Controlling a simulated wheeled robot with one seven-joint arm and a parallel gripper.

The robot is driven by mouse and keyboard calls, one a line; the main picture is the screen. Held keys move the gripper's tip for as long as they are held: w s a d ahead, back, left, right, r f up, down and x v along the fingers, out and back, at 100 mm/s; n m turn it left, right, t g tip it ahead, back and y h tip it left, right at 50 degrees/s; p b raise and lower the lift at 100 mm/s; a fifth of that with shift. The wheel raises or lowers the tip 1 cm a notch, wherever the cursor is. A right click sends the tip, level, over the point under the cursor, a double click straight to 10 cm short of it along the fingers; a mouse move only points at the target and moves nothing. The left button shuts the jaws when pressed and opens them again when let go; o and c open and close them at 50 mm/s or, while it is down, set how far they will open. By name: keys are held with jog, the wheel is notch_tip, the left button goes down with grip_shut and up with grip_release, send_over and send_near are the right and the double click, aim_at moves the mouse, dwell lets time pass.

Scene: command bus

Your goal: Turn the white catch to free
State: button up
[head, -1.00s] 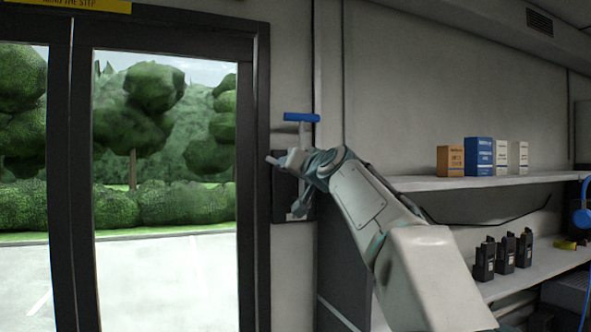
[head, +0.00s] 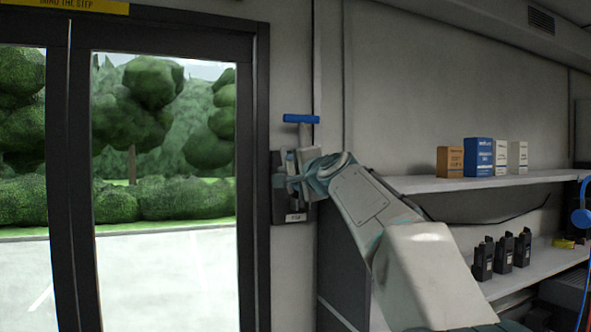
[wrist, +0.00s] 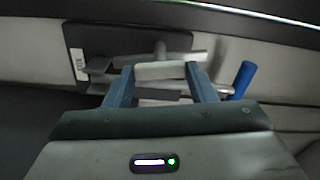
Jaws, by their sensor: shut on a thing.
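A dark latch plate (head: 279,212) is mounted on the wall just right of the door frame. A small label (head: 295,217) sits near its lower end, too small to read surely. My gripper (head: 284,184) is at the plate, below a blue-ended handle (head: 301,118). In the wrist view the two blue fingers are shut on a white block, which appears to be the white catch (wrist: 160,71). The plate lies behind it, with the label (wrist: 80,64) at left and the blue handle end (wrist: 243,79) at right. My gripper hides much of the catch in the head view.
The glazed door (head: 165,190) with a dark frame is at left. Shelves at right hold several boxes (head: 478,157) and several black radios (head: 503,252). A blue headset (head: 581,218) hangs at far right. The wall above the blue handle is clear.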

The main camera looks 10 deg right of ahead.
jog(key=shift+m, duration=1)
jog(key=o, duration=1)
jog(key=s+d+b, duration=0.1)
jog(key=s, duration=0.3)
jog(key=s+b, duration=0.2)
jog(key=s, duration=0.3)
jog(key=s+d+b, duration=0.1)
jog(key=s, duration=0.3)
jog(key=shift+s+d+b, duration=0.3)
jog(key=shift+d+b, duration=0.05)
jog(key=shift+b, duration=0.05)
jog(key=shift+f, duration=0.1)
